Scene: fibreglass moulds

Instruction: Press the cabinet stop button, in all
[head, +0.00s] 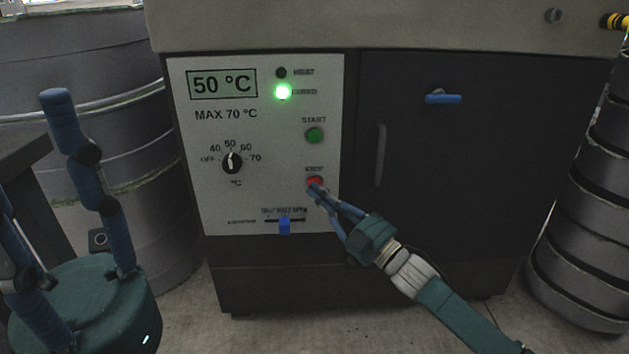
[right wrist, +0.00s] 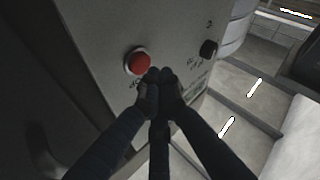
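The cabinet (head: 275,280) is dark, with a white control panel (head: 200,110) on its left part. The red stop button (head: 315,182) is low on the panel's right side, under the green start button (head: 314,135). My right gripper (head: 318,190) has its fingertips together at the stop button, partly covering it in the head view. In the right wrist view the red button (right wrist: 137,62) shows just beside the closed fingertips (right wrist: 157,76). I cannot tell whether they touch it. My left gripper (head: 35,150) is open and empty at the left, away from the panel.
The display reads 50 °C, and a green lamp (head: 282,92) is lit. The panel also has a black dial (head: 232,163) and a blue slider (head: 284,226). A cabinet door (head: 450,170) with a blue latch (head: 443,98) is at right. Grey drums flank the cabinet.

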